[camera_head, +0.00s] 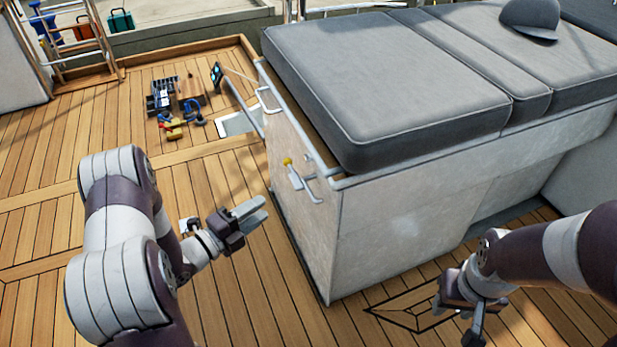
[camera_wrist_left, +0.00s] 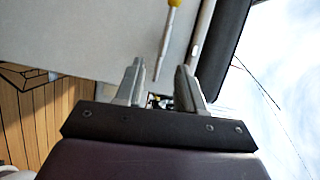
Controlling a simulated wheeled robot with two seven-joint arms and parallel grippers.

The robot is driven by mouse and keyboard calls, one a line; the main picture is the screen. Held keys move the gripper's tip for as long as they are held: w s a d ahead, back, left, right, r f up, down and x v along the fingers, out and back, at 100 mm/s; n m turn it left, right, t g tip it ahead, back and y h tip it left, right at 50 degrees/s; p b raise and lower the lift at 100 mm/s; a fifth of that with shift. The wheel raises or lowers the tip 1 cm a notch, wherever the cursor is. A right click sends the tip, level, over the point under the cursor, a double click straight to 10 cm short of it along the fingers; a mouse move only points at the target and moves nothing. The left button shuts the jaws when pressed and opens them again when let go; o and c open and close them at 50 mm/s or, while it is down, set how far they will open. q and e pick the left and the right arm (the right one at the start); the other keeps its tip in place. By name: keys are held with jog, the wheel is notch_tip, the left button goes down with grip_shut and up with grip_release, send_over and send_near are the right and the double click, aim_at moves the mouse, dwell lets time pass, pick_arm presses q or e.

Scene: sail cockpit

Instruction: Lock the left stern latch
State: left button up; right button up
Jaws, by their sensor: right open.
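The latch (camera_head: 293,175) with a yellow knob (camera_head: 287,161) is on the left end face of the white locker. In the left wrist view, the yellow knob (camera_wrist_left: 174,3) is at the top edge with its thin metal rod (camera_wrist_left: 163,48) running down from it. My left gripper (camera_head: 258,209) is open and empty. It is to the left of the locker's end face, lower in the picture than the latch and apart from it. Its fingers (camera_wrist_left: 160,72) also show in the wrist view, with a gap between them. My right gripper (camera_head: 473,322) is open, low in front of the locker.
The locker (camera_head: 400,220) carries grey cushions (camera_head: 385,85) and a grey cap (camera_head: 530,18). Metal rails (camera_head: 270,98) stick out along its left end. Small tools and boxes (camera_head: 177,100) lie on the wooden deck beyond. Deck left of the locker is mostly clear.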

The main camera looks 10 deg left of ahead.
aim_at(296, 180)
pick_arm(q)
jog(key=shift+m, duration=0.4)
jog(key=b+x, duration=0.1)
jog(key=x, duration=0.2)
jog(key=b+x, duration=0.2)
jog(key=x, duration=0.2)
jog(key=b+x, duration=0.1)
jog(key=x, duration=0.3)
jog(key=shift+w+d+r, duration=0.1)
jog(key=shift+w+r, duration=0.15)
jog(key=shift+w+d+r, duration=0.1)
jog(key=shift+w+d, duration=0.2)
jog(key=shift+w, duration=0.1)
grip_shut()
